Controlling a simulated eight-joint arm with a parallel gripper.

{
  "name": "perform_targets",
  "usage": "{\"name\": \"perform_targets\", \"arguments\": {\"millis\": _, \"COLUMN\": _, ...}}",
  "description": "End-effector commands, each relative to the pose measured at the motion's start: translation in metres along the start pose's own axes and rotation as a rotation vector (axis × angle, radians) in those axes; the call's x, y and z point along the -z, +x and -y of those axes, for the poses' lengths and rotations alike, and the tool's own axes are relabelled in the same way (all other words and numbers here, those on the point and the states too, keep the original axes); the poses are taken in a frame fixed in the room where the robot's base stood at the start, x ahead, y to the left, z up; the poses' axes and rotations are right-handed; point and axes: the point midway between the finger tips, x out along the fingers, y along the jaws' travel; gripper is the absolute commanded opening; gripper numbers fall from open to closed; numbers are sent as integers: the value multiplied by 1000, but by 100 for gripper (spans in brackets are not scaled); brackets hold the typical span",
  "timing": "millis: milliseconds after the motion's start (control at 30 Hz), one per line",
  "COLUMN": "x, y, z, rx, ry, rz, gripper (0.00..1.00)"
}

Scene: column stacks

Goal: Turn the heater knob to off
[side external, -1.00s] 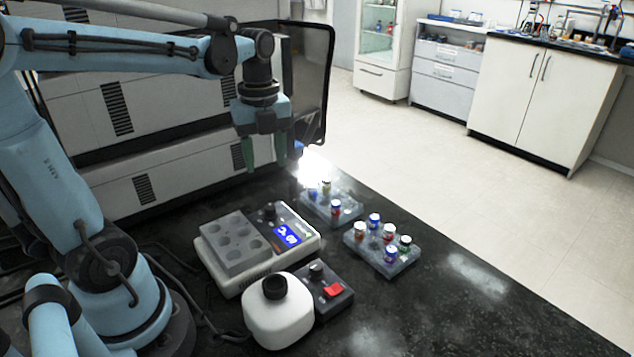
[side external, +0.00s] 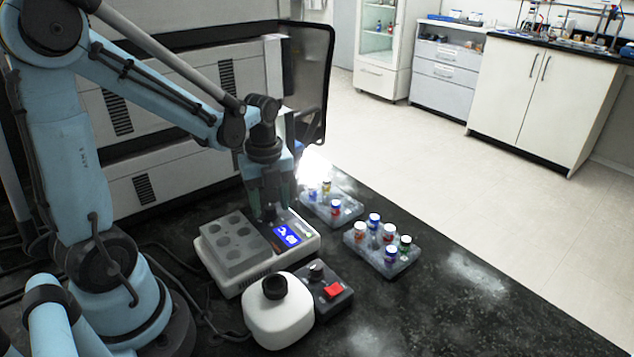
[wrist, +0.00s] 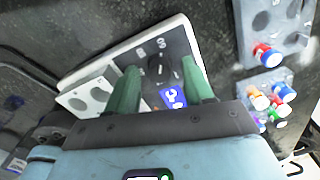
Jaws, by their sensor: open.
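The heater (side external: 240,285) is a white box with a grey block of wells and a dark panel with a lit blue display (side external: 290,235). Its black knob (wrist: 158,69) shows in the wrist view between my fingertips; in the side view it is mostly hidden by the gripper. My gripper (side external: 268,212) points down just above the panel at the knob. In the wrist view its two green fingers (wrist: 160,90) are apart, one on each side of the knob. I cannot tell whether they touch it.
Two clear racks of capped vials (side external: 375,262) (side external: 320,208) stand to the right. The dark bench's right front is clear.

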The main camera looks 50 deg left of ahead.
Motion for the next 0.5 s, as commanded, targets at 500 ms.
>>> {"name": "perform_targets", "arguments": {"millis": 500, "x": 0, "y": 1, "z": 0, "rx": 0, "ry": 0, "rz": 0, "gripper": 16}}
